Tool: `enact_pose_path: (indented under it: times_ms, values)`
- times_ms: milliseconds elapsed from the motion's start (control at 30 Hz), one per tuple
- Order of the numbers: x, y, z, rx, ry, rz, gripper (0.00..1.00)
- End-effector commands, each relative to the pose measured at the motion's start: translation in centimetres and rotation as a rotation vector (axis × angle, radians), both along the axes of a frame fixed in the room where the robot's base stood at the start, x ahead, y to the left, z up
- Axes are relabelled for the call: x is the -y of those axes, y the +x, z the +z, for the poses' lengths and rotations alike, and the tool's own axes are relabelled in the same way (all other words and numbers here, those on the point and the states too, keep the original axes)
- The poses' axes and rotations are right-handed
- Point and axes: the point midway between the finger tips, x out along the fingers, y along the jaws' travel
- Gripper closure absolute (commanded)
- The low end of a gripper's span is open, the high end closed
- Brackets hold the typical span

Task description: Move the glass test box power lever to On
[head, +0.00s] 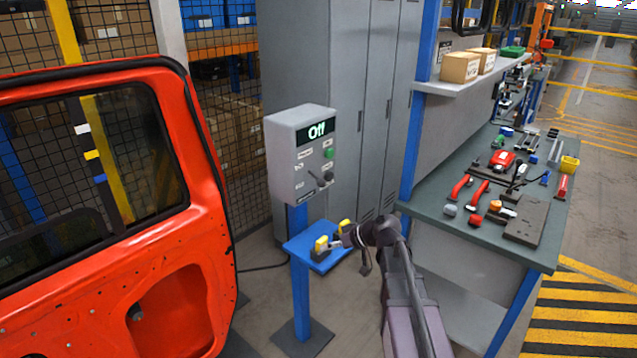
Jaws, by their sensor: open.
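The test box (285,150) is a grey cabinet on a blue post, in the middle of the head view. Its dark display (317,130) reads "Off" in light letters. A small dark lever with a rounded knob (327,177) sits low on its front face, at the right. My gripper (333,236) is below the box and lever, over or at the blue shelf (300,250). Its yellow-tipped fingers look spread, with nothing seen between them. It is clear of the lever. Whether it touches the shelf cannot be told.
An orange car door (205,270) stands close on the left. Grey lockers (340,80) are behind the box. A workbench (455,235) with several tools is on the right. A cable runs along the floor near the post. The space directly before the box face looks clear.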

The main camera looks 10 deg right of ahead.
Motion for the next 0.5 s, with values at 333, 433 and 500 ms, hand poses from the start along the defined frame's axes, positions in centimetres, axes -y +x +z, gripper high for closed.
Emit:
enact_pose_path:
  times_ms: [333, 433, 500]
  values:
    - [5.1, 8.3, 6.3, 0.43, 0.207, -0.045, 0.5]
    - [6.8, 9.8, 7.9, 0.53, 0.241, -0.076, 0.5]
    - [7.8, 10.6, 8.7, 0.582, 0.257, -0.096, 0.5]
